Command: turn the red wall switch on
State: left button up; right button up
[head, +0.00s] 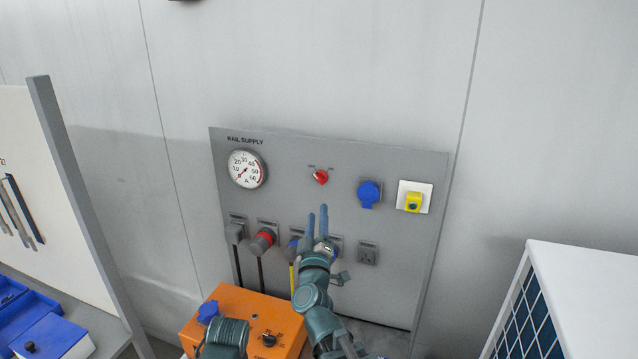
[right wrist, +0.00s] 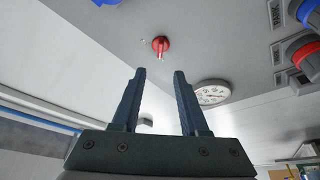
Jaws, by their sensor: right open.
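The red wall switch (head: 320,177) is a small red rotary knob on the grey panel, right of the round gauge. It also shows in the right wrist view (right wrist: 160,45), above and between my fingertips, with its handle tip toward the gripper. My right gripper (head: 317,210) is open and empty, just below the switch in the head view and apart from it. Its two blue fingers show in the right wrist view (right wrist: 158,75). The small label marks beside the knob are too small to read.
The grey panel (head: 290,150) carries a round gauge (head: 246,169), a blue socket (head: 369,194), a yellow switch on a white plate (head: 414,201), and a lower row of plugs and sockets. An orange box (head: 255,312) stands below. A white cabinet (head: 590,270) is at right.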

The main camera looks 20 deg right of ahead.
aim_at(319, 180)
jog(key=p+x, duration=0.3)
jog(key=x, duration=0.9)
jog(key=shift+w, duration=0.35)
jog(key=shift+c, duration=0.3)
grip_shut()
